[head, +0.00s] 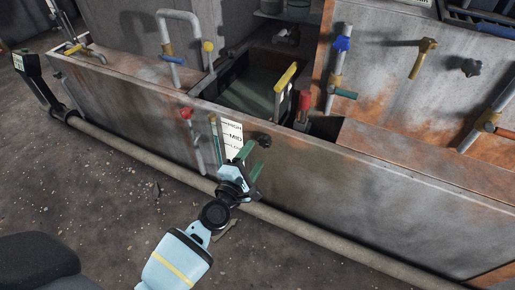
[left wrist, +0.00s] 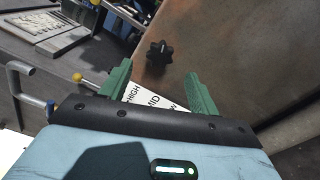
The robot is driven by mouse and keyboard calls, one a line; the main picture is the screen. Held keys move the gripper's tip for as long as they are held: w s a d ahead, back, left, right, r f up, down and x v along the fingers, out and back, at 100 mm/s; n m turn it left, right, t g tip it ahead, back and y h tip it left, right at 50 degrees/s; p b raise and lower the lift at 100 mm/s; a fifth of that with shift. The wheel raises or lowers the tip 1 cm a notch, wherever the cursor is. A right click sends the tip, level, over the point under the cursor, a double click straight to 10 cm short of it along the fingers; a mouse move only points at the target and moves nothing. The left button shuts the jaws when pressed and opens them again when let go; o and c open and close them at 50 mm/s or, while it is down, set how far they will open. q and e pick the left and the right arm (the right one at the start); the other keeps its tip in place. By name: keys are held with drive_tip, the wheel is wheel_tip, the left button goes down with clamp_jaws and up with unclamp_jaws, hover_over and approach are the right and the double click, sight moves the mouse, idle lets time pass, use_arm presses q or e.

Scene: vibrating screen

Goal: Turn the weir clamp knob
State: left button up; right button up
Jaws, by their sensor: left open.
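A black star-shaped knob (head: 264,140) sits on the front wall of the rusty grey trough, just right of a white label plate (head: 232,137) reading HIGH, MID and LOW. My left gripper (head: 252,161) is in front of that wall, close to the knob, with its green fingers apart and nothing between them. In the left wrist view the knob (left wrist: 159,53) shows beyond the gap between the fingertips (left wrist: 159,74), with the fingers apart from it. The label (left wrist: 150,100) is partly hidden behind the gripper there. My right gripper is out of view.
A red-topped valve (head: 186,113) stands left of the label, and yellow-handled (head: 285,78) and red-handled (head: 304,101) levers rise behind the wall. Another dark knob (head: 470,67) is on the right panel. A pipe (head: 300,228) runs along the wall's foot. The floor in front is mostly clear.

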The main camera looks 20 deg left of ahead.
use_arm(q)
drive_tip(key=s, duration=0.3)
idle(0.5)
